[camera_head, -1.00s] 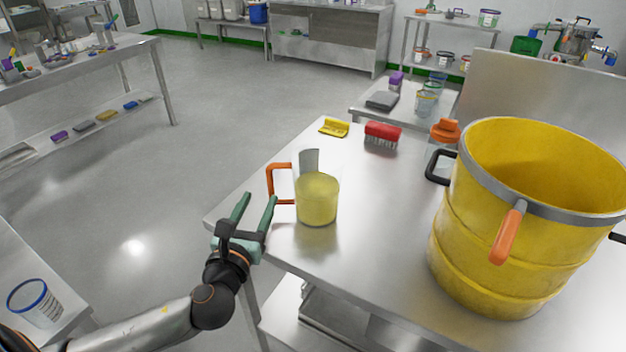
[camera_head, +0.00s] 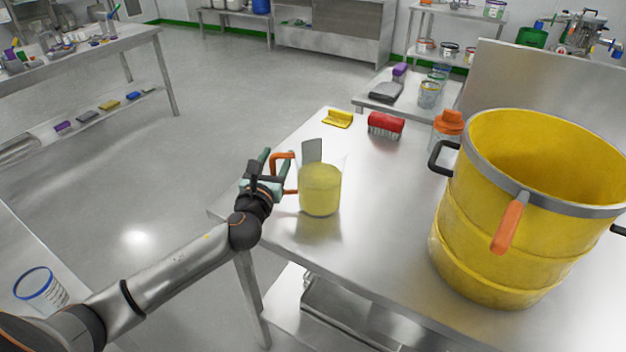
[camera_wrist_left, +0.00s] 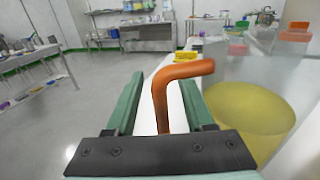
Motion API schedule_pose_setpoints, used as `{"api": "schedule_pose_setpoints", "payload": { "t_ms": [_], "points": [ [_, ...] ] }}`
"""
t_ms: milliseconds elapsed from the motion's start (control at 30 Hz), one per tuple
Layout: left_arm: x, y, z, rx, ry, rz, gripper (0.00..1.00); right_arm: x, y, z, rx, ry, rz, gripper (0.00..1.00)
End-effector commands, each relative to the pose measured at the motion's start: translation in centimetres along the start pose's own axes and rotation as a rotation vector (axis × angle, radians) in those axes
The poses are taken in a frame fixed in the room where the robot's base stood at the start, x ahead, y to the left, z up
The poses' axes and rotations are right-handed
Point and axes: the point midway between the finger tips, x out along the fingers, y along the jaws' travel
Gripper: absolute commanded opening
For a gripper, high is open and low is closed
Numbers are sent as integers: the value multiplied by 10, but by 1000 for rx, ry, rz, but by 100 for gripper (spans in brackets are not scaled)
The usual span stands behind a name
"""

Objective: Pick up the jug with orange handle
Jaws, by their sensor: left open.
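The jug (camera_head: 320,189) is clear, holds yellow contents and stands upright near the left edge of the steel table. Its orange handle (camera_head: 284,157) points left, toward my left gripper. My left gripper (camera_head: 273,168) is open at the handle. I cannot tell whether a finger touches the handle. My right gripper is not in view.
A large yellow drum (camera_head: 525,215) stands at the table's right. A red brush (camera_head: 385,123), a yellow scraper (camera_head: 338,118) and an orange-capped bottle (camera_head: 447,128) are behind the jug. The steel tabletop (camera_head: 385,205) between jug and drum is clear.

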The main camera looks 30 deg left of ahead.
Motion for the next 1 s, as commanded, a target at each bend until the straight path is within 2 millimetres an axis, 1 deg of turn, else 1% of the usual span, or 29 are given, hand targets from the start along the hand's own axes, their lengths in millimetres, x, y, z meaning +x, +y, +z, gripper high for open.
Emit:
{"api": "schedule_pose_setpoints", "payload": {
  "t_ms": [100,300,767,1000],
  "points": [
    [5,0,0,-1,0,-1,53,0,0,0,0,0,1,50],
    [5,0,0,0,1,-1,52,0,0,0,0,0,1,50],
    [5,0,0,0,0,-1,0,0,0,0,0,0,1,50],
    [5,0,0,0,0,-1,0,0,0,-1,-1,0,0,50]
  ]
}}
